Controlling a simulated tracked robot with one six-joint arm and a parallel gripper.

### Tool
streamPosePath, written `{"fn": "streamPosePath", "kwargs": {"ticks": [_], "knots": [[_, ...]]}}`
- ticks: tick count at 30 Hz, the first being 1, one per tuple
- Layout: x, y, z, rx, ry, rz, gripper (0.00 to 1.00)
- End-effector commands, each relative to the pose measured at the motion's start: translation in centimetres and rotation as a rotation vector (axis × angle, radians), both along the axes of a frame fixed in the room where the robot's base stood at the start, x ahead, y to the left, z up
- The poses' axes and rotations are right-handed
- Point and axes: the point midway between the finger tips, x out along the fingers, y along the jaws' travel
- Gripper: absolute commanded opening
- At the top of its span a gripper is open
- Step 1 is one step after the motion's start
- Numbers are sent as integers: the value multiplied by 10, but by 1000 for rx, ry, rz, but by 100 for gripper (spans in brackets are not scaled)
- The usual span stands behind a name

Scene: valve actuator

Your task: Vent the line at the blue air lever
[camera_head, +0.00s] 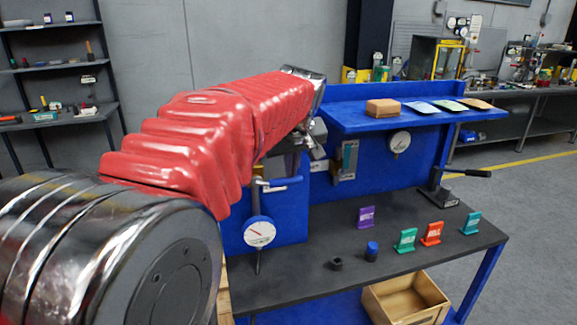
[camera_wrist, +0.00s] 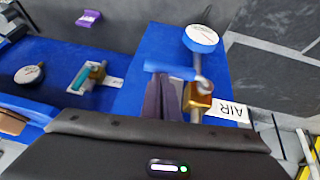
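The blue air lever (camera_wrist: 168,69) sits on a brass valve (camera_wrist: 199,102) beside a white AIR label (camera_wrist: 232,110) in the wrist view. In the head view the lever (camera_head: 284,182) sticks out sideways from the vertical pipe above a round gauge (camera_head: 259,232). My gripper (camera_wrist: 165,82) shows as two dark fingers side by side, with nothing seen between them. Their tips overlap the near edge of the lever in the wrist view; I cannot tell whether they touch it. In the head view my red-sleeved arm hides most of the gripper.
A second gauge (camera_head: 399,141) and a teal-handled valve (camera_wrist: 80,78) are on the blue panel to one side. Below is a dark bench top (camera_head: 310,290) with several coloured tags and a black-handled lever (camera_head: 466,173) at the right. A brown block (camera_head: 382,108) lies on the blue shelf.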

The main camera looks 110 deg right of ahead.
Motion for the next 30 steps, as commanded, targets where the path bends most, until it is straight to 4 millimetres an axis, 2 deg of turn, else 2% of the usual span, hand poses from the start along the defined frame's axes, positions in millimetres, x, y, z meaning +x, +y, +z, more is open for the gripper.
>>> {"fn": "streamPosePath", "kwargs": {"ticks": [19,23,30], "knots": [[-1,-1,0,4,0,0,0],[-1,-3,9,1,2,1,0],[2,-13,39,-2,4,6,0]]}}
